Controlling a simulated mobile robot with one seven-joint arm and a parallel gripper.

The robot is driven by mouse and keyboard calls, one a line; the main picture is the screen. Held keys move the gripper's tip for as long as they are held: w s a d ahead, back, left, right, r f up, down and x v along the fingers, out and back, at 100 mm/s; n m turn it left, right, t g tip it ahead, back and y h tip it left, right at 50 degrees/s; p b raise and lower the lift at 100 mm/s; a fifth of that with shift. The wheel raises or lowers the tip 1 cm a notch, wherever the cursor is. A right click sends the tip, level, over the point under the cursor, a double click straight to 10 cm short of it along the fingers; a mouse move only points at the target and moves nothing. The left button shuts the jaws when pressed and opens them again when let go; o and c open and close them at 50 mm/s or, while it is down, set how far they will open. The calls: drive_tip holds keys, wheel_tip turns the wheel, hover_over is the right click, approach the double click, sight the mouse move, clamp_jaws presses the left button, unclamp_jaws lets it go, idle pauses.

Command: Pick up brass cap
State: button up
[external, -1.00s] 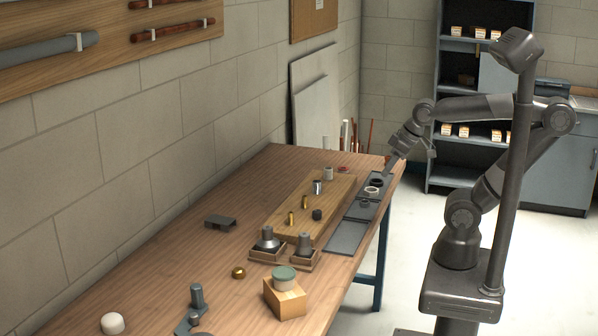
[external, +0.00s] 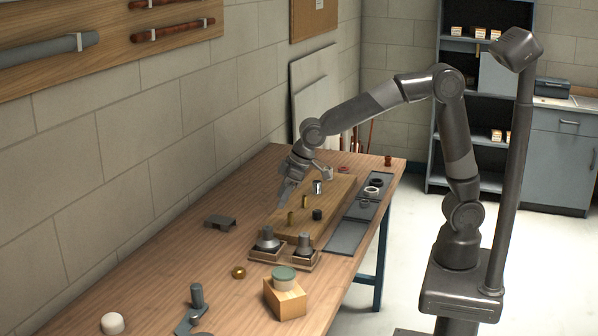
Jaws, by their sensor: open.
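The brass cap (external: 238,272) is a small, round, gold-coloured piece. It lies by itself on the bare wooden bench top, left of the wooden block and in front of the fittings in small trays. My gripper (external: 281,206) is open, with its fingers pointing down near the left edge of the wooden board. It is farther back along the bench than the cap and well apart from it. Nothing shows between the fingers, though they are small in this view.
The wooden board (external: 335,190) carries several small fittings, including upright brass pieces (external: 291,218). Two dark fittings stand in small trays (external: 304,258). A green-lidded jar (external: 284,277) sits on a wooden block (external: 285,300). A dark bracket (external: 220,221) lies left. The bench around the cap is clear.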

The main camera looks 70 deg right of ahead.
drive_tip(key=n, duration=0.1)
approach(238, 269)
drive_tip(key=f, duration=0.2)
drive_tip(key=w+f, duration=0.1)
drive_tip(key=shift+a+g, duration=0.3)
drive_tip(key=shift+w+x, duration=0.1)
drive_tip(key=shift+x, duration=1.4)
drive_tip(key=shift+w+x, duration=0.15)
drive_tip(key=shift+x, duration=1.4)
drive_tip(key=shift+d, duration=0.15)
drive_tip(key=shift+r, duration=0.1)
drive_tip(key=c, duration=1.1)
